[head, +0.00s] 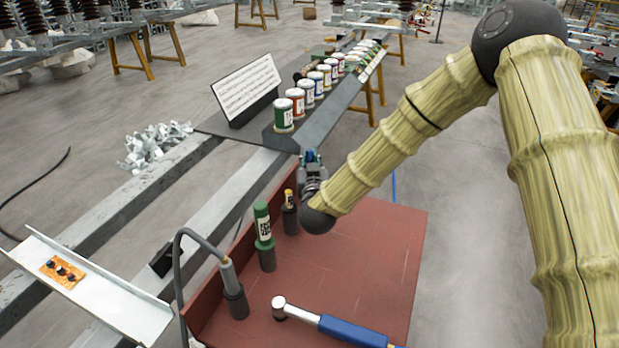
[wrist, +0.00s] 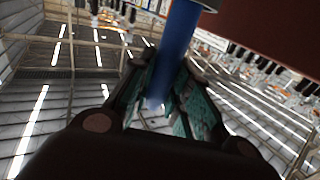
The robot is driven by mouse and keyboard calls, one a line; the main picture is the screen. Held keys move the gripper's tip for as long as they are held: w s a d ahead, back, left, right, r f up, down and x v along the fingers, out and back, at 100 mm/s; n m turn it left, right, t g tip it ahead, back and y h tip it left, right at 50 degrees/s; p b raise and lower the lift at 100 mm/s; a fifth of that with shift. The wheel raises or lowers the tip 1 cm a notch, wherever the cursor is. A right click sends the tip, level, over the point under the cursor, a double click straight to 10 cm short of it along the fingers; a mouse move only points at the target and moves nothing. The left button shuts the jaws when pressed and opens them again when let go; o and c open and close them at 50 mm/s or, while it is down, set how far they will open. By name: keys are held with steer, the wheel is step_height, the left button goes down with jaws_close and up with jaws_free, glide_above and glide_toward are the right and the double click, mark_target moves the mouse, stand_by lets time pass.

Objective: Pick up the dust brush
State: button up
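My gripper (head: 311,162) is at the far left corner of the red tray (head: 375,235), small and partly hidden by my own wrist. In the wrist view, a blue round handle (wrist: 178,40) runs between the two teal-padded fingers, which close in on both sides of it; I take it for the dust brush. My gripper also shows there (wrist: 168,75), seemingly shut on the handle. The brush's bristles are not visible. In the head view, the brush is largely hidden by my gripper, so I cannot tell whether it is off its stand.
Beside my gripper stand a yellow-topped tool (head: 290,212), a green cylinder (head: 263,225) and a grey corded tool (head: 231,285). A blue-handled wrench (head: 350,330) lies in front. Several paint cans (head: 284,115) and a sign (head: 246,88) stand beyond. The tray's right part is clear.

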steer(key=shift+r, duration=0.15)
jaws_close()
step_height(320, 180, up, 18)
steer(key=b, duration=0.1)
steer(key=shift+b, duration=0.35)
